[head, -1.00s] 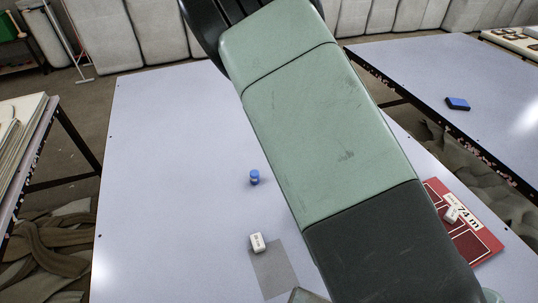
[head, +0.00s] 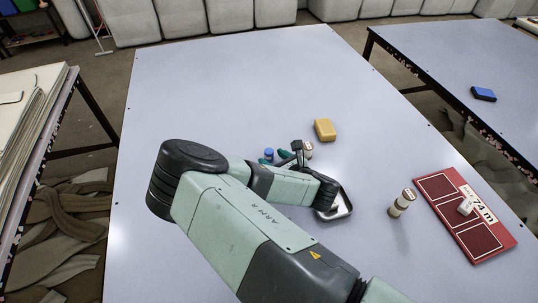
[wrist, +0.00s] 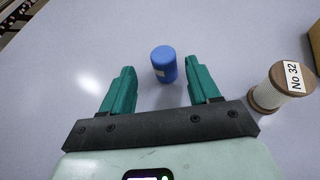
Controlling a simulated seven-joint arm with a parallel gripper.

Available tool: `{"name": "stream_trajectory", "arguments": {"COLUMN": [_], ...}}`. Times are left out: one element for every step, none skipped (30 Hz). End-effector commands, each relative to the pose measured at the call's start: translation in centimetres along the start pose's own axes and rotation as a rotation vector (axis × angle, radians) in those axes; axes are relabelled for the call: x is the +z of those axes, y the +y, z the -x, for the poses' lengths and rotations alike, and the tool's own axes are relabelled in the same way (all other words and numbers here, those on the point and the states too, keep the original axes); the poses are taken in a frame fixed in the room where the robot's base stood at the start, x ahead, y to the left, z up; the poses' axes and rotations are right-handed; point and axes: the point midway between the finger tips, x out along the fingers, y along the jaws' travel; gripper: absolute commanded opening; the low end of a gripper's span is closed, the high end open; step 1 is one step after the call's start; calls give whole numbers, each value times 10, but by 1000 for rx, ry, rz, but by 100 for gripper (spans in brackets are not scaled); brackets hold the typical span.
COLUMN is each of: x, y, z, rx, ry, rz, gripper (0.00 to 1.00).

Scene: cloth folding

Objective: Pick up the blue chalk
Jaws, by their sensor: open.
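The chalk stands near the level of the fingertips in the picture, closer to the right finger. I see a gap on both sides; whether it is fully between the fingers in depth I cannot tell.
A spool marked No 32 (wrist: 277,88) stands close to the right finger. A yellow block (head: 325,130), a metal tray (head: 346,208), another spool (head: 402,202) and a red board (head: 436,203) lie to the right. A blue block (head: 483,94) is on another table.

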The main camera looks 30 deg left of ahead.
Motion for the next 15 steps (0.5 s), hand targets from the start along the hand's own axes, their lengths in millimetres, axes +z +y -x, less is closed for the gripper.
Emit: {"name": "stream_trajectory", "arguments": {"x": [0,0,0,1,1,3,4,5,6,6,6,6,6,6,6], "y": [0,0,0,-1,-2,-2,-3,-4,-5,-6,-6,-5,-5,-6,-6], "z": [-4,-5,-8,-10,-13,-19,-23,-28,-35,-39,-43,-48,-51,-54,-56], "rx": [0,0,0,-1,-1,0,-1,0,0,0,0,0,0,-1,-1], "ry": [0,-1,-1,0,-1,-2,-2,-3,-2,-3,-1,-1,-1,-1,-1], "rz": [-1,-1,-1,-1,-2,-1,-1,-1,-1,-1,-2,-2,-2,-2,-2], "gripper": [61,61,61,61,61,61,61,61,61,61,61,61,61,61,61]}}
